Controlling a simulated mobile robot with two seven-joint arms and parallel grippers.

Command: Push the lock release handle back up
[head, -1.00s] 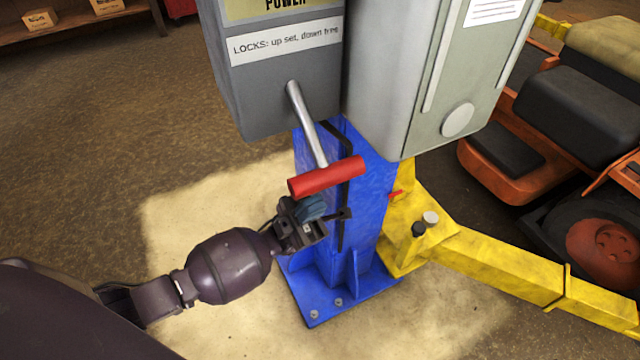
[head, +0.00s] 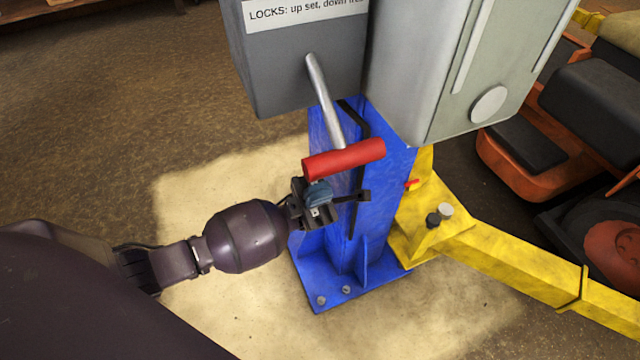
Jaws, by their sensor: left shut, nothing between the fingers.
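The lock release handle is a silver rod with a red crossbar grip (head: 344,159). It comes out of the grey power box (head: 290,75) and slants down to the right. A label (head: 310,10) on the box reads "LOCKS: up set, down free", partly cut off. My left gripper (head: 324,192) is shut and empty, right below the red grip. It looks close to or touching the grip's underside; I cannot tell which. My right gripper is not in view.
The blue lift post (head: 380,190) stands on a bolted base plate (head: 345,292) behind my gripper. A yellow lift arm (head: 520,262) runs to the right. An orange mower (head: 530,160) stands at the right. The floor at the left is clear.

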